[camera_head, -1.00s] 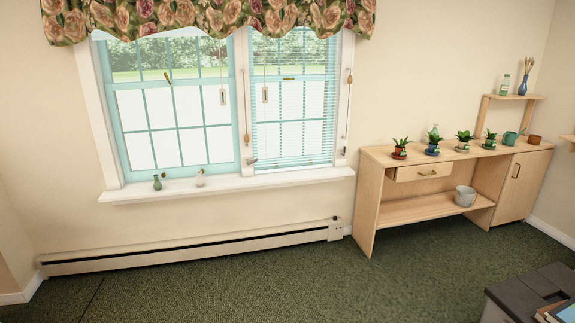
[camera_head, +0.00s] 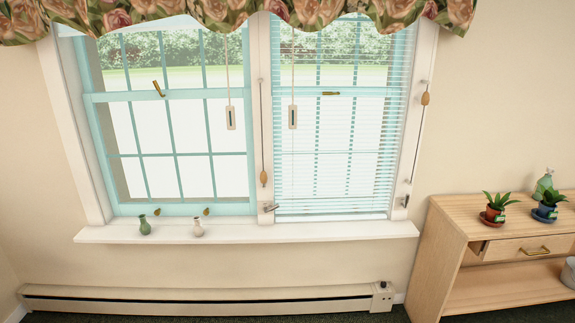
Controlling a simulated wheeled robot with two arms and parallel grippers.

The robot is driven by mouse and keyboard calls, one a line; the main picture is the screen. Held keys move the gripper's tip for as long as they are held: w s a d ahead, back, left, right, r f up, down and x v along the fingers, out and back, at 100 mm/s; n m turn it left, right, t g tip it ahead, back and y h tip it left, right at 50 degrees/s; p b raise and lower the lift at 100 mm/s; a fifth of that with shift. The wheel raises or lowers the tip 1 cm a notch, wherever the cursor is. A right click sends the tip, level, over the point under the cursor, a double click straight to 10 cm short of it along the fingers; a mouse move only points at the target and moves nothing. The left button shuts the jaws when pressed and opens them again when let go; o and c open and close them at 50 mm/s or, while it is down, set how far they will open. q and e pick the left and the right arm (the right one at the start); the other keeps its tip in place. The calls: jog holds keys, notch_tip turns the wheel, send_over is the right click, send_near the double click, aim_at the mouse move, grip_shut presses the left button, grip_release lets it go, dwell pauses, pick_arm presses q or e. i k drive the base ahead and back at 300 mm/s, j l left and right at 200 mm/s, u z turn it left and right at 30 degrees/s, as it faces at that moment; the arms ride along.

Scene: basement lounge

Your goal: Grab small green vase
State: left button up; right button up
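A small green vase (camera_head: 145,225) stands upright on the white window sill (camera_head: 250,232), towards its left end. A small whitish vase (camera_head: 197,228) stands a little to its right on the same sill. Another light green vase-like object (camera_head: 544,181) stands on the wooden cabinet at the right, behind the potted plants. Neither of my grippers shows in the head view, so their state and distance from the vase cannot be seen.
A long baseboard heater (camera_head: 200,301) runs along the wall under the sill. A wooden cabinet (camera_head: 450,215) with potted plants (camera_head: 495,206) stands at the right. Blind cords (camera_head: 263,178) hang at the window. A strip of dark carpet shows at the bottom.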

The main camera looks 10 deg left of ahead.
aim_at(145, 228)
jog(key=i+j+u, duration=0.1)
jog(key=i+u, duration=0.55)
jog(key=u, duration=0.2)
jog(key=i+u, duration=0.4)
jog(key=i+j+u, duration=0.1)
jog(key=i+j, duration=0.2)
jog(key=i, duration=0.2)
jog(key=i+j+u, duration=0.15)
jog(key=i+j, duration=0.15)
jog(key=i, duration=0.2)
jog(key=i+j+u, duration=0.1)
jog(key=i, duration=0.45)
jog(key=j, duration=0.1)
